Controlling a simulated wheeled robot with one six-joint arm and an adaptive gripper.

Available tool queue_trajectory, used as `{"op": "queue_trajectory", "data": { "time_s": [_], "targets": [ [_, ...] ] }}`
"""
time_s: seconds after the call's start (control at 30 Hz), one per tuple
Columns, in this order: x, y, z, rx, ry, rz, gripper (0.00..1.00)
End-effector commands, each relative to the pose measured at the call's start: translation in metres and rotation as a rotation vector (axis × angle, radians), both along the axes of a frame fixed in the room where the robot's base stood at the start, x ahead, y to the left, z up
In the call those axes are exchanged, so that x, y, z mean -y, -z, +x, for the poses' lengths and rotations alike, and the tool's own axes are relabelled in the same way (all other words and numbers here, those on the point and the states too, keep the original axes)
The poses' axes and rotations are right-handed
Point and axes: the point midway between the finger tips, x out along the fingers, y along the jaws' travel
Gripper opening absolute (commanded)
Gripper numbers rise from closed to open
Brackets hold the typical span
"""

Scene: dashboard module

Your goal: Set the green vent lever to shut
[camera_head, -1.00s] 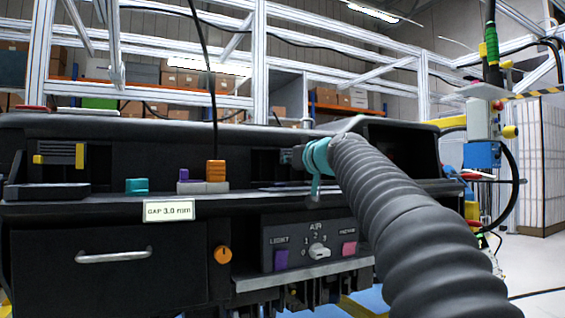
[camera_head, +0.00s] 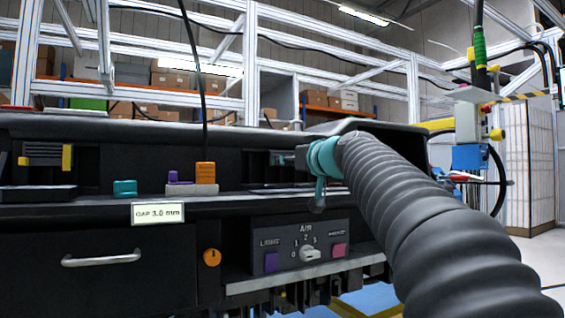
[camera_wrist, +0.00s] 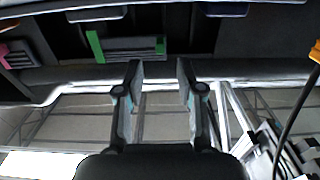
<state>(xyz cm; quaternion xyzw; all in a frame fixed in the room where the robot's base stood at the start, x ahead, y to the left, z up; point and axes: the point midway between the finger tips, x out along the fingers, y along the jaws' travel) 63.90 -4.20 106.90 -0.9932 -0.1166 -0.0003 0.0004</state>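The green vent lever (camera_wrist: 95,47) is an upright green tab at the left end of a slatted grey vent (camera_wrist: 128,50) in the wrist view. A smaller green mark shows at the vent's right end. My gripper (camera_wrist: 160,68) is open and empty; its two fingers stand apart below the vent's right part in that view, and no contact with the lever shows. In the head view my gripper (camera_head: 290,158) is in front of the dashboard's right vent area, and it and my arm hide the green lever.
A vent with a yellow lever (camera_head: 67,157) is at the far left. An orange block (camera_head: 205,172), a purple block and a teal block (camera_head: 124,188) stand on the dashboard ledge. Below are a drawer handle (camera_head: 101,258) and the AIR knob panel (camera_head: 310,254). A hood rises beside my arm.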

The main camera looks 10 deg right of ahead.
Motion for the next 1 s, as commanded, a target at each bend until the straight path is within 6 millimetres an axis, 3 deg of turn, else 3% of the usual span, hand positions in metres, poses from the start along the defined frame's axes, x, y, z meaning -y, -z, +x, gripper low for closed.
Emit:
{"op": "queue_trajectory", "data": {
  "time_s": [0.2,0.4,1.0],
  "targets": [
    [0.01,0.0,-0.041,0.001,0.003,-0.001,0.38],
    [0.016,0.0,-0.063,-0.001,0.002,-0.001,0.38],
    [0.017,0.0,-0.068,-0.001,0.001,0.0,0.38]
  ]
}}
